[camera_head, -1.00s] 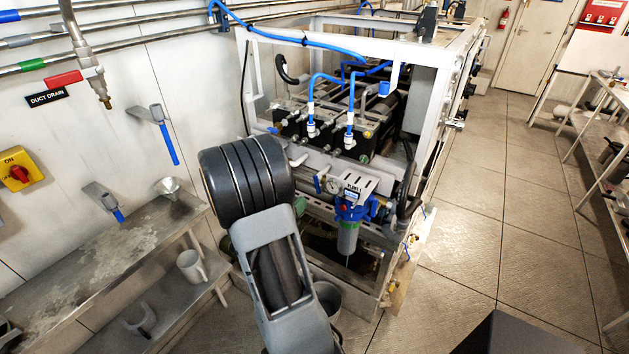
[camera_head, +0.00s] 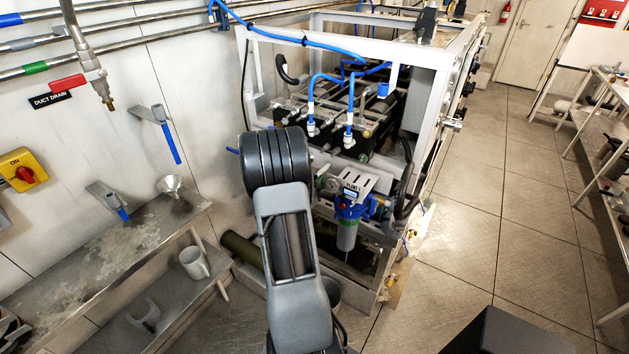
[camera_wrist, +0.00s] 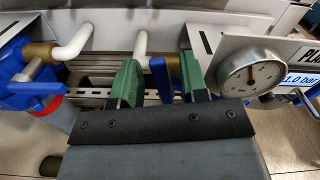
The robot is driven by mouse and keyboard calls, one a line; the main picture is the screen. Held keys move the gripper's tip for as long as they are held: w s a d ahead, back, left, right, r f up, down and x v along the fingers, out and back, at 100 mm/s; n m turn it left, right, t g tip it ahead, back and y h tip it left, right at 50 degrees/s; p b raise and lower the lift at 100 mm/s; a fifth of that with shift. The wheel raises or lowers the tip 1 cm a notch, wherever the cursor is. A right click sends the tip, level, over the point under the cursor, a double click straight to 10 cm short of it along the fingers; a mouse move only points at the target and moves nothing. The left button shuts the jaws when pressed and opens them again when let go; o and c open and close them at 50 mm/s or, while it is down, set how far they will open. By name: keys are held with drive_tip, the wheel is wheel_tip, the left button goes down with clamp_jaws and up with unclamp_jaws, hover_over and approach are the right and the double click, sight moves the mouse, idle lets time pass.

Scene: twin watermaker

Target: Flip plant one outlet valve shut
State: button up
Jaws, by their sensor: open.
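In the wrist view my gripper (camera_wrist: 157,82) is open, with a green-tipped finger on each side of a blue lever (camera_wrist: 161,80). The lever sits in the gap, with a narrow space showing to each finger, and its lower end is hidden by my gripper body. A brass fitting and white pipe (camera_wrist: 141,45) are behind it. I cannot read a label that names this valve. In the head view my arm hides the gripper and the lever. The plant one plate (camera_head: 354,183) with its small display is just right of my wrist.
A pressure gauge (camera_wrist: 250,74) stands close right of my right finger. A blue fitting (camera_wrist: 27,80) is at the left. In the head view a blue-topped filter (camera_head: 347,232) hangs below the plate. A steel shelf (camera_head: 95,245) is left; open floor (camera_head: 490,210) is right.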

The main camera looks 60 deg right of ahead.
clamp_jaws()
drive_tip(key=shift+s+m+b, duration=0.55)
drive_tip(key=shift+m+b, duration=0.75)
drive_tip(key=shift+b, duration=0.85)
unclamp_jaws()
drive_tip(key=shift+r+p, duration=0.15)
drive_tip(key=shift+p, duration=0.3)
